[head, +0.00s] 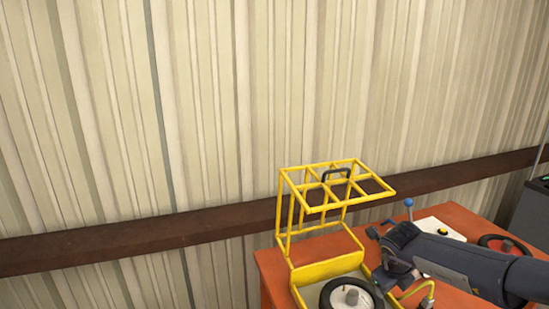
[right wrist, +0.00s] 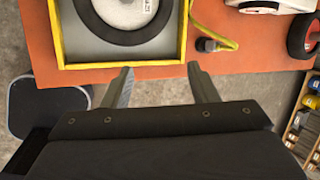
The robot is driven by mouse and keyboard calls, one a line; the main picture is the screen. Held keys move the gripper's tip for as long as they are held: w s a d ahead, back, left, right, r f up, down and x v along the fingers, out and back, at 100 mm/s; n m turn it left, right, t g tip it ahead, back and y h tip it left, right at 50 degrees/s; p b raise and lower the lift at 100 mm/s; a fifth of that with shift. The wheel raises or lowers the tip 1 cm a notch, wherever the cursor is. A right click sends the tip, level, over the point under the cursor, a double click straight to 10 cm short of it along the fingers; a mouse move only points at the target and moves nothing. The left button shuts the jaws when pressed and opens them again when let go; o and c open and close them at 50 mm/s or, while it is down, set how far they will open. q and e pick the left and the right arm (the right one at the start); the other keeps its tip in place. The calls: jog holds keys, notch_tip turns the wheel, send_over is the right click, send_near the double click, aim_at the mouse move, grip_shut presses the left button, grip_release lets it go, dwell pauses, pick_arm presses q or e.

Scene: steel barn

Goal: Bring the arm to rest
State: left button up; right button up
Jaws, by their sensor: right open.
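My right arm comes in from the right in the head view, with its gripper (head: 392,277) over the orange table, beside the yellow cage's base. In the right wrist view the gripper (right wrist: 161,76) has its two fingers apart with nothing between them. The fingertips point at the table's front edge, just short of the yellow-rimmed tray. My left gripper is not in view.
A yellow wire cage (head: 289,210) stands raised on the orange table (head: 272,274). A wheel (head: 349,296) lies in its yellow-rimmed tray (right wrist: 57,40). A second wheel (head: 504,243) and a white item (head: 441,227) are to the right. A ribbed wall stands behind.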

notch_tip(320, 180, up, 13)
jog(key=w+n+t, duration=0.1)
jog(key=n+t, duration=0.5)
jog(key=t, duration=0.1)
jog(key=s+a+r+n+t+y, duration=0.2)
jog(key=s+a+r+n+y, duration=0.4)
jog(key=s+n, duration=0.5)
jog(key=s+a+f+n+g, duration=0.1)
jog(key=s+f+n+g, duration=0.3)
jog(key=s, duration=0.6)
jog(key=s+a+f+n+g, duration=0.1)
jog(key=s+f+n+g, duration=0.2)
jog(key=s+f+n, duration=0.4)
jog(key=s+f, duration=0.4)
jog(key=shift+s+a+f+n+g, duration=0.15)
jog(key=shift+a+n+g, duration=0.1)
jog(key=shift+n+g, duration=0.15)
